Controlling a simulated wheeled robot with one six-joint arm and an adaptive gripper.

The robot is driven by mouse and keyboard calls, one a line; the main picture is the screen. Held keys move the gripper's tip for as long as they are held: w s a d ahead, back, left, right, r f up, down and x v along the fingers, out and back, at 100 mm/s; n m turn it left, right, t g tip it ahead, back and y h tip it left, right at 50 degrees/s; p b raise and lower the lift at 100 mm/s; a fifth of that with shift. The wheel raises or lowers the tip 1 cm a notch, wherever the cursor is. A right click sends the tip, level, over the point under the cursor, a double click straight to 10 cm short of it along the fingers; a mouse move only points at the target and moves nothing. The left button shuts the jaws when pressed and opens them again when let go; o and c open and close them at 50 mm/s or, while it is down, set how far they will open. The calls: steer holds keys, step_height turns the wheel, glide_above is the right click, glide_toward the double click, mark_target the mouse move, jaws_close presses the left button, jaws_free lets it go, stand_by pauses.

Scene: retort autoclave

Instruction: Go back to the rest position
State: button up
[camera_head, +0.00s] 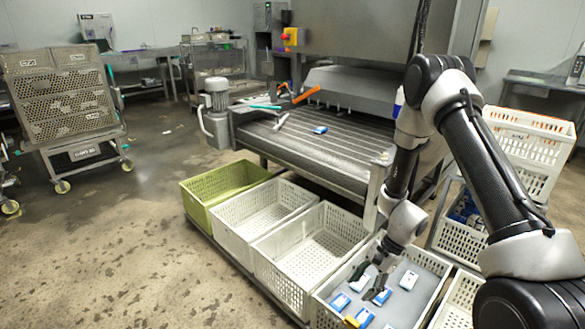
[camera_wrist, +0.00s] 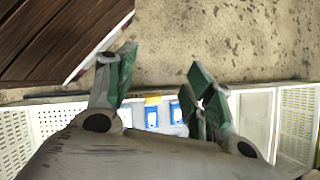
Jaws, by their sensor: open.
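My gripper (camera_head: 370,282) is over the grey-floored crate (camera_head: 318,308) at the front of the crate row, pointing down. Its fingers are apart with nothing between them. In the wrist view my gripper (camera_wrist: 160,95) also shows open and empty. Several small blue-and-white packs lie in the crate, among them one pack (camera_head: 409,280) right of the fingers and one pack (camera_head: 340,302) left of them. I cannot tell the exact height of the fingertips above the packs.
The slatted conveyor (camera_head: 310,150) stands behind the crates, with a blue pack (camera_head: 320,130) on it. Empty white crates (camera_head: 262,208) and a green crate (camera_head: 200,195) stand to the left.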

steer(key=s+d+r+n+t+h, duration=0.2)
steer(key=s+d+r+n, duration=0.2)
steer(key=r, duration=1.1)
steer(key=s+d+r+n+t+h, duration=0.2)
steer(key=s+d+r+n, duration=0.2)
steer(key=r, duration=1.1)
steer(key=s+d+r+n+t+h, duration=0.1)
steer(key=s+d+r+n, duration=0.3)
steer(key=r, duration=1.1)
steer(key=shift+s+d+t+h, duration=0.4)
steer(key=shift+s+d+t, duration=0.5)
steer(key=shift+s+d, duration=1.2)
steer(key=shift+s+a, duration=0.45)
